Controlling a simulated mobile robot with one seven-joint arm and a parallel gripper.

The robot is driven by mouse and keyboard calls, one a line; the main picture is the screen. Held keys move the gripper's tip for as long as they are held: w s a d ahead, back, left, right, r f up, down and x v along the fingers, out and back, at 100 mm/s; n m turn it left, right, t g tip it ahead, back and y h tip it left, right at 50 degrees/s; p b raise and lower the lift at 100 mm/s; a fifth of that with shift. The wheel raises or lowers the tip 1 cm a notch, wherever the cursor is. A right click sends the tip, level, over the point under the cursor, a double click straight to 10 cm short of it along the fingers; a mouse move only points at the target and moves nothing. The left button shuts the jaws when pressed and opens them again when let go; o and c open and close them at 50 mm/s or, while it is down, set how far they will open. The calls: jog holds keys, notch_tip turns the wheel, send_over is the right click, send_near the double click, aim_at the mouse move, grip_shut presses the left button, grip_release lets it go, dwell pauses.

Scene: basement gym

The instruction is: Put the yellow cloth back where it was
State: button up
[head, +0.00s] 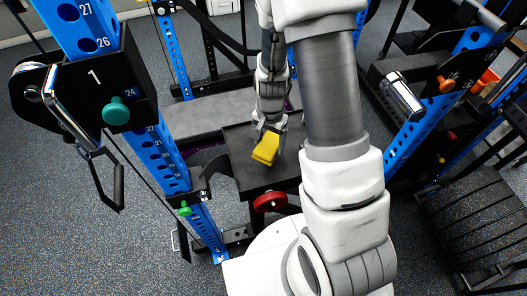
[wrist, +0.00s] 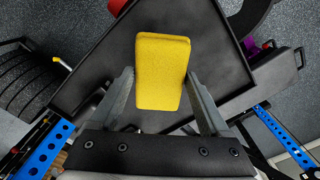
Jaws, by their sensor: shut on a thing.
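The folded yellow cloth (head: 266,148) is in my gripper (head: 269,133), over the black tray-like surface (head: 246,178) in the head view. In the wrist view the cloth (wrist: 162,72) sits between the two grey fingers of my gripper (wrist: 160,90), its far end reaching past the fingertips. My gripper is shut on the cloth. Whether the cloth touches the black surface cannot be told. The wrist view shows the raised rim of the black surface (wrist: 98,62) around the cloth.
A red round thing (head: 270,201) is at the front edge of the black surface. A grey bench pad (head: 205,115) lies behind it. Blue uprights (head: 165,160) with a green knob (head: 116,111) stand left, and another blue upright (head: 425,110) stands right. A black slatted rack (head: 480,225) is at far right.

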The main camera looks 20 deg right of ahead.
jog(key=shift+a+f, duration=0.5)
jog(key=shift+a, duration=0.3)
jog(key=shift+f, duration=2.05)
jog(key=shift+f, duration=0.1)
jog(key=o, duration=1)
